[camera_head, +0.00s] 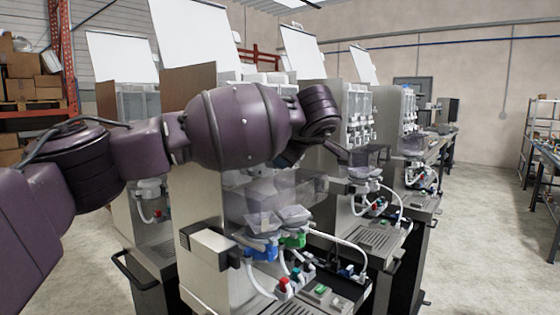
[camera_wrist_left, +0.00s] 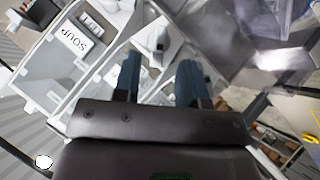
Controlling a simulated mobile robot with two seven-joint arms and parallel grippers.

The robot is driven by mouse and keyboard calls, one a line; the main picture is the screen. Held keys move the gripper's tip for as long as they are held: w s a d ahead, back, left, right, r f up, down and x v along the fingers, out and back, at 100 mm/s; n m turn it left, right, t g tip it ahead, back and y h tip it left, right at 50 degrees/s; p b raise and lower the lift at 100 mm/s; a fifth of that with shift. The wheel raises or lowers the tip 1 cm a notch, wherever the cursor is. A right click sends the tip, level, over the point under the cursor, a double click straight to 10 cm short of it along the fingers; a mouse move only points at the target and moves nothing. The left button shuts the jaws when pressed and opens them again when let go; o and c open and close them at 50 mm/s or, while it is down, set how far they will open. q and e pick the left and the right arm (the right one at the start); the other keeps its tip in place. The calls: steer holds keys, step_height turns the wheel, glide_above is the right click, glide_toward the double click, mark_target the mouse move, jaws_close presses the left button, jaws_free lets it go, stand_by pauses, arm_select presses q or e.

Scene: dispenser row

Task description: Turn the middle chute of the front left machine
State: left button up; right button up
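The nearest dispenser machine (camera_head: 205,275) stands in the middle of the head view, with clear hoppers (camera_head: 260,205) and blue (camera_head: 258,253) and green (camera_head: 293,241) parts below them. My left arm crosses in front of its upper part and hides its chutes there. In the left wrist view my left gripper (camera_wrist_left: 158,78) is open, its two dark fingers apart. A white chute-like part (camera_wrist_left: 157,42) lies just beyond and between the fingertips; I cannot tell whether they touch it. A white surface labelled SOUP (camera_wrist_left: 82,40) is to the left. My right gripper is not in view.
More machines stand behind and to the right, one with a clear bin (camera_head: 365,157). Hoses and a green-buttoned panel (camera_head: 320,290) sit low on the nearest machine. A shelf (camera_head: 545,125) stands far right. The floor between is clear.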

arm_select(q)
steer(key=x, duration=0.4)
steer(key=shift+w+a+f, duration=0.15)
steer(key=shift+w+f, duration=0.1)
steer(key=shift+w, duration=0.05)
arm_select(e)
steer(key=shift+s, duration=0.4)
arm_select(q)
steer(key=shift+c, duration=0.3)
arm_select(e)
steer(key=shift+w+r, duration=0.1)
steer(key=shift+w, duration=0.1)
